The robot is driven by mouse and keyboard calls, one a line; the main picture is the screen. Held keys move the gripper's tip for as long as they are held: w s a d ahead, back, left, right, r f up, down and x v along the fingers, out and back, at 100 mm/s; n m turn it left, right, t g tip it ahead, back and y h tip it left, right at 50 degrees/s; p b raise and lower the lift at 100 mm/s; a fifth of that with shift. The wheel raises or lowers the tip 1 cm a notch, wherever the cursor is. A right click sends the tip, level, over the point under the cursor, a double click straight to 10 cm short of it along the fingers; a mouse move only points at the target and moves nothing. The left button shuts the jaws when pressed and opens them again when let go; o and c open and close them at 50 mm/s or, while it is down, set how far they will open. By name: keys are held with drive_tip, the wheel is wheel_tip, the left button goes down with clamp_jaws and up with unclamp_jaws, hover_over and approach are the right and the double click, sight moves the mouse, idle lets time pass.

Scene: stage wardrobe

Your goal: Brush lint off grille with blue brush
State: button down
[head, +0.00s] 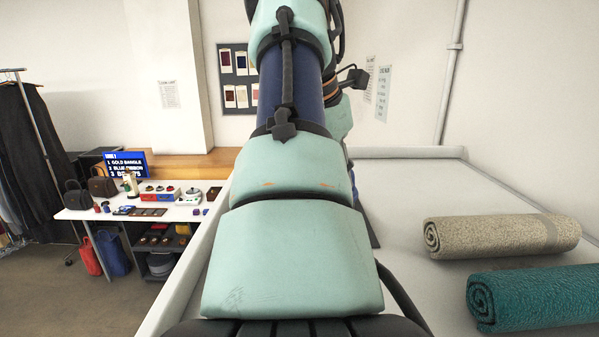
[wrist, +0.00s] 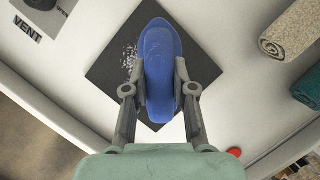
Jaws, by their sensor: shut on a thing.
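The blue brush (wrist: 161,60) is in the wrist view, long and rounded, pointing up the picture. My gripper (wrist: 161,85) is shut on it, with one finger on each side. The brush is above a dark square (wrist: 108,72), which looks like the grille and lies turned like a diamond on the white surface. White lint specks (wrist: 129,58) lie on the square just left of the brush. I cannot tell whether the bristles touch the square, since the brush hides what is beneath it.
A beige roll (head: 500,235) and a teal roll (head: 535,297) lie on the white surface (head: 400,185) at the right. A grey plate marked VENT (wrist: 50,12) is at the wrist view's upper left. A red object (wrist: 235,152) is at lower right. A cluttered side table (head: 75,213) stands at left.

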drive_tip(key=shift+w+a+f, duration=0.1)
drive_tip(key=shift+a, duration=1.7)
drive_tip(key=shift+a+p, duration=0.45)
drive_tip(key=shift+a, duration=1.35)
drive_tip(key=shift+w+r+p, duration=0.3)
drive_tip(key=shift+w+p, duration=0.2)
drive_tip(key=shift+p, duration=0.6)
drive_tip(key=shift+w+p, duration=0.25)
drive_tip(key=shift+p, duration=0.2)
drive_tip(key=shift+w+d+f, duration=0.1)
drive_tip(key=shift+w+f, duration=0.1)
drive_tip(key=shift+f, duration=0.1)
drive_tip(key=shift+s+d+r+b, duration=0.1)
drive_tip(key=shift+d+b, duration=0.05)
drive_tip(key=shift+d, duration=1.65)
drive_tip(key=shift+s+d+b, duration=0.1)
drive_tip(key=shift+d+b, duration=0.05)
drive_tip(key=shift+d, duration=3.4)
wheel_tip(320, 180, up, 6)
drive_tip(key=p, duration=0.6)
